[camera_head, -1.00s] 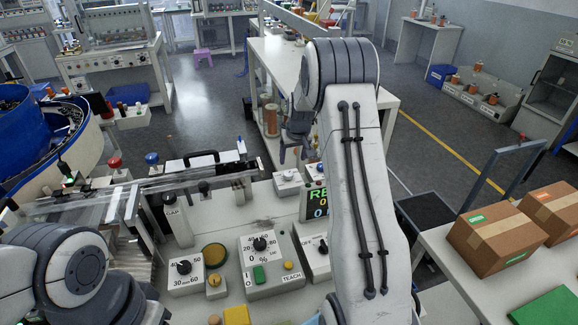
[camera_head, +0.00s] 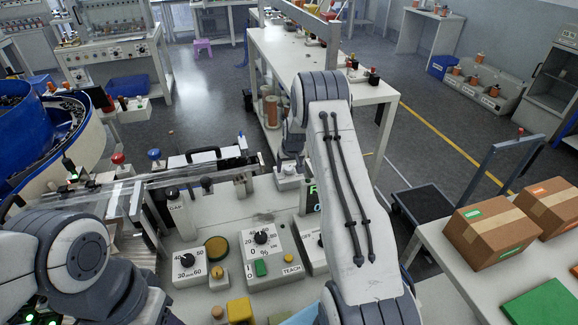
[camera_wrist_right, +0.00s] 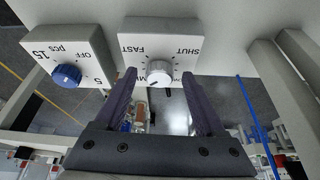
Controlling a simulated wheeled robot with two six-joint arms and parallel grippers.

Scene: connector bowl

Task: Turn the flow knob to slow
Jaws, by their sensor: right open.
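The flow knob (camera_wrist_right: 159,72) is a pale round knob on a white box (camera_wrist_right: 180,35) in the right wrist view. The upside-down words FAST and SHUT stand on the box, FAST at left and SHUT at right; other lettering beside the knob is partly hidden. My right gripper (camera_wrist_right: 161,77) is open, one dark finger on each side of the knob; I cannot tell if either touches it. In the head view my right gripper (camera_head: 290,160) is small and dark, by a small white box (camera_head: 288,181). My left arm shows at lower left, its gripper out of view.
A blue knob (camera_wrist_right: 66,75) on another white box, marked OFF and pcs, sits close beside in the right wrist view. Cardboard boxes (camera_head: 489,232) stand at right.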

